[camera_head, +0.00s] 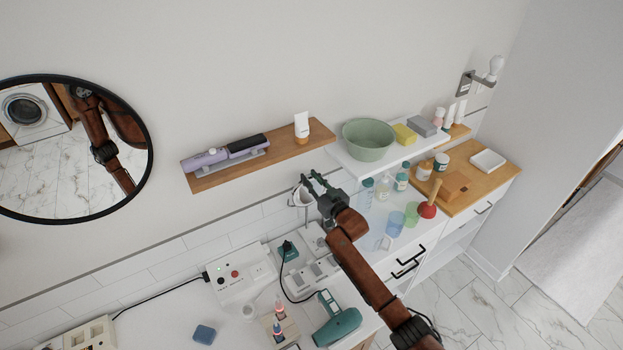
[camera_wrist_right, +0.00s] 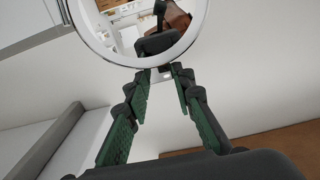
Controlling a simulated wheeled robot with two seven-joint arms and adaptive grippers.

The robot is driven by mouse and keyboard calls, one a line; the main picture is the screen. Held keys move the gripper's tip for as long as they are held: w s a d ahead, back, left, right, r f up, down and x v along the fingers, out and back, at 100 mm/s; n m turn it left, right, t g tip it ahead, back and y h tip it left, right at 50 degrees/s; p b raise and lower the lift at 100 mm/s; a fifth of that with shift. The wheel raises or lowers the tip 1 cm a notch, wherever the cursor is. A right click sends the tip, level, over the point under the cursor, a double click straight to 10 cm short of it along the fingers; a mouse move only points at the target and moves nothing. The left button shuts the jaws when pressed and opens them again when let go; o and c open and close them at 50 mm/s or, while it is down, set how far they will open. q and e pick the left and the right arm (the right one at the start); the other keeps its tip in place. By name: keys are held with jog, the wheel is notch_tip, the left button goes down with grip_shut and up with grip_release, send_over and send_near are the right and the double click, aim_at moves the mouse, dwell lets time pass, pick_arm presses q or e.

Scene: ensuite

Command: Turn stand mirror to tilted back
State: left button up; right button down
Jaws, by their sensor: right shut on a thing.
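The stand mirror (camera_head: 301,197) is a small round mirror with a white rim, standing near the wall below the wooden shelf in the head view. In the right wrist view its white rim (camera_wrist_right: 92,38) fills the top, and the glass reflects my arm. My right gripper (camera_head: 314,183) reaches it from the right. In the wrist view the green-padded fingers (camera_wrist_right: 165,74) converge and are shut on the mirror's lower rim. The exact tilt is hard to tell. The mirror's stem and foot are partly hidden by my gripper and arm. My left gripper is not in view.
A wooden shelf (camera_head: 262,156) above holds a purple styling tool and a white tube. The counter holds a white control box (camera_head: 241,277), a teal hair dryer (camera_head: 337,320) and a blue sponge (camera_head: 204,334).

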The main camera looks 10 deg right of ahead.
aim_at(308, 174)
jog(key=shift+w+a+r+g+p, duration=0.2)
jog(key=shift+w+g+p, duration=0.1)
jog(key=shift+w, duration=0.15)
jog(key=shift+w+a+r+g+p, duration=0.15)
jog(key=shift+w+g+p, duration=0.15)
jog(key=shift+w, duration=0.15)
jog(key=shift+w+a+f+b, duration=0.15)
jog(key=shift+w+f+b, duration=0.1)
jog(key=shift+b, duration=0.1)
jog(key=shift+w, duration=0.2)
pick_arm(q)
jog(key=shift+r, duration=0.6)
pick_arm(e)
jog(key=shift+w+a+r, duration=0.1)
jog(key=shift+w+r, duration=0.05)
jog(key=c, duration=2)
grip_release()
jog(key=shift+r, duration=0.1)
jog(key=o, duration=0.4)
jog(key=shift+f, duration=0.2)
